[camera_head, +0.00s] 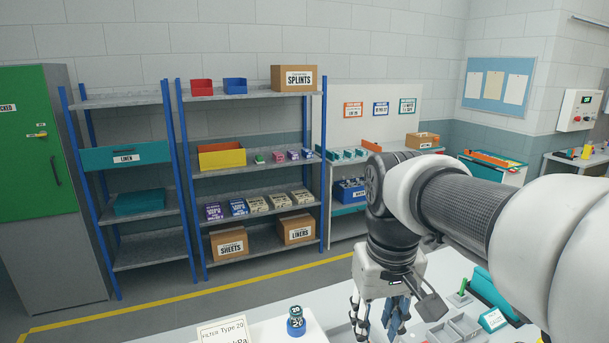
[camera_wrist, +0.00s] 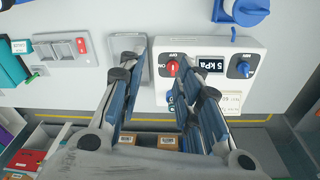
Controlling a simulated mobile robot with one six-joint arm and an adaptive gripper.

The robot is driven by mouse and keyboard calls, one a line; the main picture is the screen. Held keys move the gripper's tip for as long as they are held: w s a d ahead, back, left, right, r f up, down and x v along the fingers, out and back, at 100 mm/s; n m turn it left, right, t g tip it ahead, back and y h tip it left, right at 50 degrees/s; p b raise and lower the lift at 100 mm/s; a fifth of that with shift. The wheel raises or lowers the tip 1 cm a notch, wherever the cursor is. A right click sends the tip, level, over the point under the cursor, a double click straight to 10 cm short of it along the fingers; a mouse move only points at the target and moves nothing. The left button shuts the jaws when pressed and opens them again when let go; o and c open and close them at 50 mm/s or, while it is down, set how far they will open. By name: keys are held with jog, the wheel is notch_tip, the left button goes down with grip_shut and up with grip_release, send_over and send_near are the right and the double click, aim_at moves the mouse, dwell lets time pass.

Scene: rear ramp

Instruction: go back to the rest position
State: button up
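My gripper (camera_head: 378,322) hangs fingers down over the white worktop at the lower middle right of the head view. In the wrist view my gripper (camera_wrist: 155,85) has its two blue-grey fingers apart, with nothing held between them. Past the fingertips in the wrist view is a white control box (camera_wrist: 214,88) with a red switch, a "5 kPa" display and a blue knob. My arm hides part of the worktop in the head view.
A blue filter with a green top (camera_head: 296,322) stands near a printed card (camera_head: 222,333). A grey compartment tray (camera_head: 455,330) and teal holder (camera_head: 492,292) lie right of my gripper. Blue-post shelves (camera_head: 254,186) stand behind. A blue round part (camera_wrist: 245,12) lies beyond the control box.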

jog(key=s+d+f+t+b, duration=0.1)
jog(key=s+f, duration=0.3)
jog(key=s, duration=0.4)
jog(key=s+d+f+m+t+b, duration=0.1)
jog(key=s+d+f+t+b, duration=0.1)
jog(key=s+f, duration=0.3)
jog(key=s, duration=0.2)
jog(key=shift+s+m, duration=0.3)
jog(key=shift+s, duration=0.05)
jog(key=shift+f, duration=0.1)
